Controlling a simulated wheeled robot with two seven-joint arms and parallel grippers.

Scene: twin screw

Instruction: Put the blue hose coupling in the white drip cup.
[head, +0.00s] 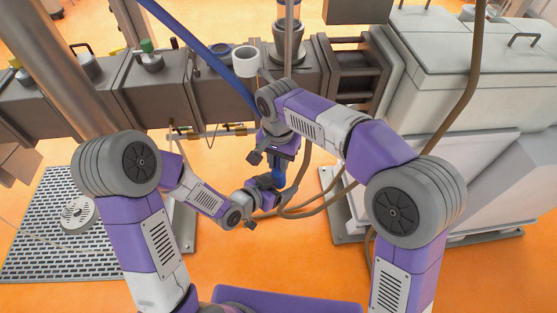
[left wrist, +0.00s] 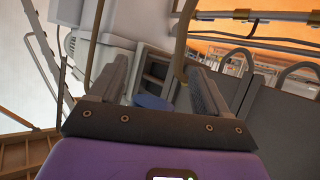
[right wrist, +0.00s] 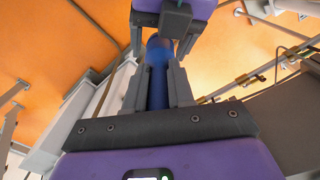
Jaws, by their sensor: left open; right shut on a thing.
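The blue hose coupling (head: 278,174) is upright between my two grippers, in front of the machine. My right gripper (head: 281,160) points down and is shut on it; the right wrist view shows the coupling (right wrist: 158,78) between the fingers. My left gripper (head: 272,184) is open, close at the coupling's lower end. In the left wrist view a bit of blue (left wrist: 150,102) shows between the open fingers; whether they touch it I cannot tell. The white drip cup (head: 246,61) is at the machine's barrel, behind and above the grippers; its inside is barely visible.
The dark machine barrel (head: 220,92) runs across the back, with a blue hose (head: 205,52) over it. Brown hoses (head: 318,204) hang just right of the grippers. A large grey cabinet (head: 470,95) stands at right. A floor grate (head: 40,240) lies at left.

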